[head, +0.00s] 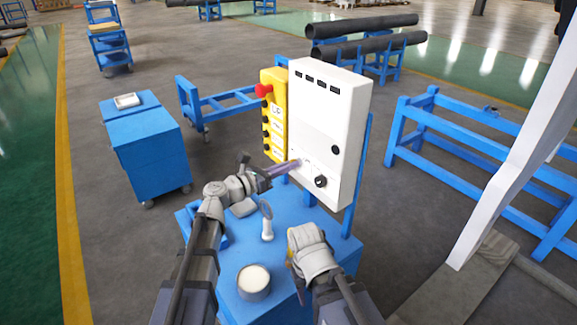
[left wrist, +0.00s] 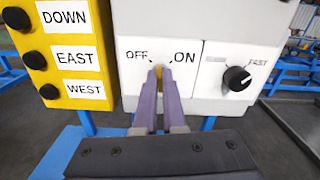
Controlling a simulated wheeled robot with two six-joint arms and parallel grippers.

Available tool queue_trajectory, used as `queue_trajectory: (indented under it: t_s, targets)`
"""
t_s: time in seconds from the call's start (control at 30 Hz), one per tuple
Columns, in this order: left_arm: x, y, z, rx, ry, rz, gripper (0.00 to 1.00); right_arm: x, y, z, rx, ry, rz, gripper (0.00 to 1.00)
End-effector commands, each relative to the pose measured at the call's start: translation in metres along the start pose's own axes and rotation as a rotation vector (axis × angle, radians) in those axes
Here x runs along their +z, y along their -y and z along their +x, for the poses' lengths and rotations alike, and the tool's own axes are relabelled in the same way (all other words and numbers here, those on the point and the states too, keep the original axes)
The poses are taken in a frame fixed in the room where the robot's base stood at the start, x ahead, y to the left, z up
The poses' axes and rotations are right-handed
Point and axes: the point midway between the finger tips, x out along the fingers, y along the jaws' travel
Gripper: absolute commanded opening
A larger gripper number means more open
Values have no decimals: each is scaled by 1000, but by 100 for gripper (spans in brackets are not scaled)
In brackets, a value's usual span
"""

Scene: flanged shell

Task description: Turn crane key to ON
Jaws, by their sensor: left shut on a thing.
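The white control box (head: 325,115) stands on the blue cart. In the left wrist view its panel (left wrist: 140,30) carries a switch marked OFF on the left and ON on the right. My left gripper (head: 297,163) reaches the panel. In the left wrist view its purple fingers (left wrist: 160,72) are shut on the crane key (left wrist: 159,71), of which only a small sliver shows between the tips. The fingers point between the two labels. Which way the key is turned cannot be told. My right gripper (head: 294,265) hangs low over the cart, away from the box; its fingers are mostly hidden.
A black knob (left wrist: 237,79) marked FAST sits right of the key. A yellow pendant (head: 273,110) with a red button hangs left of the box. A white-topped round container (head: 254,279) and a small white stand (head: 267,230) are on the blue cart (head: 225,255).

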Motion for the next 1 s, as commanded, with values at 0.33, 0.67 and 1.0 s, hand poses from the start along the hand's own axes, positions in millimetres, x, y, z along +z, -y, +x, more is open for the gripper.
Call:
queue_trajectory:
  t_s: [0.33,0.67,1.0]
  targets:
    - [0,0,0,0,-1,330,0,0,0,0,0,0,0,50]
    - [0,1,0,0,-1,625,0,0,0,0,0,0,0,50]
    - [-1,1,0,0,-1,837,0,0,0,0,0,0,0,50]
